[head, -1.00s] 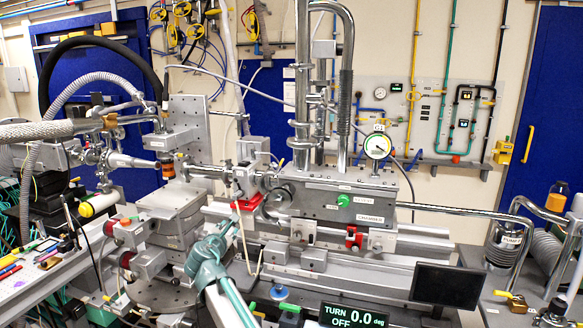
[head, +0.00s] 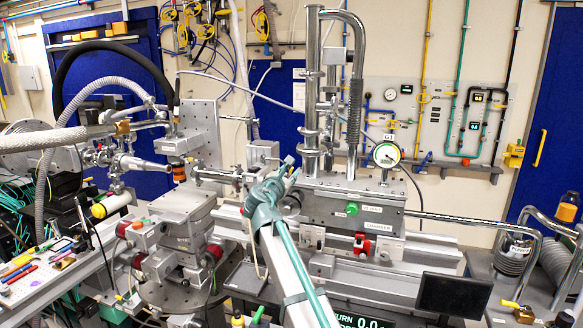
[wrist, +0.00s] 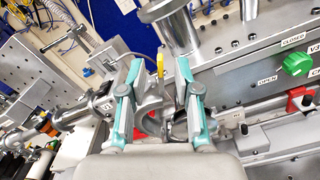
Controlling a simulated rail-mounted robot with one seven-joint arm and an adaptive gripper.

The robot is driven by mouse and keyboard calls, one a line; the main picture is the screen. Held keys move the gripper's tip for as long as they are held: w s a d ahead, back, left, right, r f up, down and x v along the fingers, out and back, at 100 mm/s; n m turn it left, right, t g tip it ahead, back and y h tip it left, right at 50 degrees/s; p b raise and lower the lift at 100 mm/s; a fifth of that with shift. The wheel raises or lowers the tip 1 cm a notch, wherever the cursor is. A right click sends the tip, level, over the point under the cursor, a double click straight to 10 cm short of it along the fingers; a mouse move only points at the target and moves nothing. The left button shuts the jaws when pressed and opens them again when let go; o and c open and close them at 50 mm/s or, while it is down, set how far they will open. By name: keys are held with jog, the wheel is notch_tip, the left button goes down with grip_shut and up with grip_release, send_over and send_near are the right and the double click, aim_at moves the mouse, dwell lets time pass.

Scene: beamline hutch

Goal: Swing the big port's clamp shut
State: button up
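The big port (head: 291,203) is a round metal opening on the left end of the chamber, partly hidden behind my gripper in the head view. In the wrist view, grey curved metal, which looks like its clamp (wrist: 151,122), shows between and below my fingers. How far the clamp stands open is hard to tell. My gripper (head: 293,166) is in front of the port in the head view. In the wrist view my gripper (wrist: 158,68) has its two teal-padded fingers spread apart, with nothing held between the tips. I cannot tell whether a finger touches the clamp.
The chamber (head: 335,207) carries a green knob (head: 352,208), a tall pipe column (head: 312,95) and a round dial gauge (head: 386,154). A beam pipe (head: 215,175) comes in from the left. A dark monitor (head: 453,294) stands at the front right.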

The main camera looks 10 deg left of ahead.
aim_at(291, 171)
jog(key=shift+p+x, duration=0.35)
jog(key=shift+x, duration=1.35)
grip_shut()
